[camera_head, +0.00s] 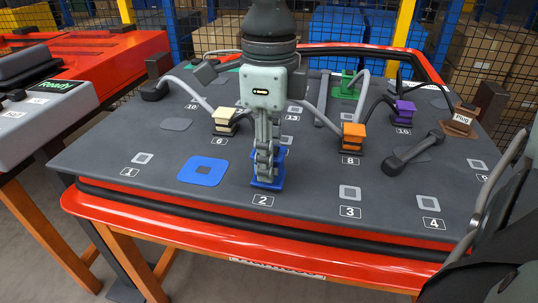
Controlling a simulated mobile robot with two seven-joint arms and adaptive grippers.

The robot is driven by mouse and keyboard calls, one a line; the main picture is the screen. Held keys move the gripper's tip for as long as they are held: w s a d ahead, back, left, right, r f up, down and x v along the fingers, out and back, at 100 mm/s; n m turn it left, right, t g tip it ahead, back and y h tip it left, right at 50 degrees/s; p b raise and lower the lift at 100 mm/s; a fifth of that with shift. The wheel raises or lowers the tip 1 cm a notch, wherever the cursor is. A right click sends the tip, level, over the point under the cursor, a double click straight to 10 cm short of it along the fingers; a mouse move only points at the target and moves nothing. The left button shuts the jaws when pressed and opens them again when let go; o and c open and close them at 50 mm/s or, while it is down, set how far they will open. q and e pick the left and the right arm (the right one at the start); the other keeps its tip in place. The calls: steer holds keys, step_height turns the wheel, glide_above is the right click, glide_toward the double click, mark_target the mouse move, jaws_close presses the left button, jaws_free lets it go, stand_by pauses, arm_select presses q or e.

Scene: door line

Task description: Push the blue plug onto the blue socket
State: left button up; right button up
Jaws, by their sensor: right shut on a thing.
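My right gripper (265,176) points straight down over the front of the dark panel, near the label 2. It is shut on the blue plug (282,154), which is mostly hidden behind the fingers. A flat blue base (276,185), which looks like the blue socket, lies directly below the fingertips. I cannot tell whether the plug touches the socket or how far it is seated. A flat blue pad (203,171) with a pale square mark lies left of the gripper. My left gripper is not in view.
A black handle (413,152) lies at right. The panel's front edge around label 3 is clear.

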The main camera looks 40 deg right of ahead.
steer(key=shift+r, duration=0.1)
jaws_close()
steer(key=shift+r+p, duration=1.3)
steer(key=shift+r, duration=2.15)
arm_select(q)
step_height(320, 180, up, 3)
